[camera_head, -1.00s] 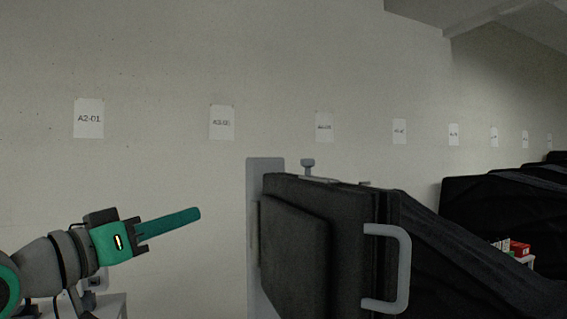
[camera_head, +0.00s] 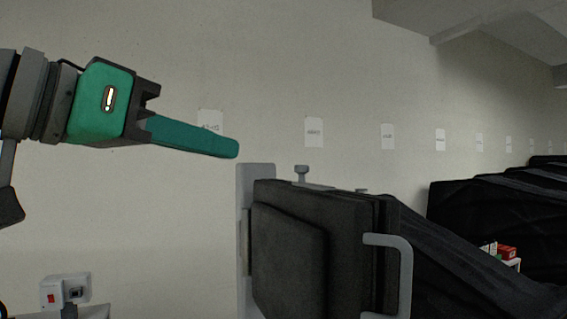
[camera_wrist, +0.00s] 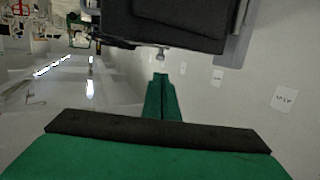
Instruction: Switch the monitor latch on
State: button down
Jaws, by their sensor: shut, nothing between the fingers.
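The dark monitor (camera_head: 292,250) stands upright against a grey back plate (camera_head: 243,230) in the head view. A small grey T-shaped knob (camera_head: 302,174) sticks up from its top edge; it looks like the latch. In the wrist view, the knob (camera_wrist: 160,53) is just beyond my fingertips, below the dark monitor (camera_wrist: 180,22). My gripper (camera_head: 232,149) is green, shut and empty. Its fingers point right, above and left of the knob, with a gap between them. In the wrist view, my gripper (camera_wrist: 160,77) has its two fingers together.
A grey handle (camera_head: 404,275) juts from the monitor's right side. Black covered carts (camera_head: 480,215) stand behind at right, near small red boxes (camera_head: 506,252). A wall socket with a red switch (camera_head: 66,291) is at lower left. The space above the monitor is clear.

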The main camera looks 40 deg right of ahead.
send_near(297, 167)
jog(key=x, duration=0.4)
jog(key=shift+d, duration=0.4)
jog(key=shift+x, duration=0.8)
jog(key=shift+w, duration=0.1)
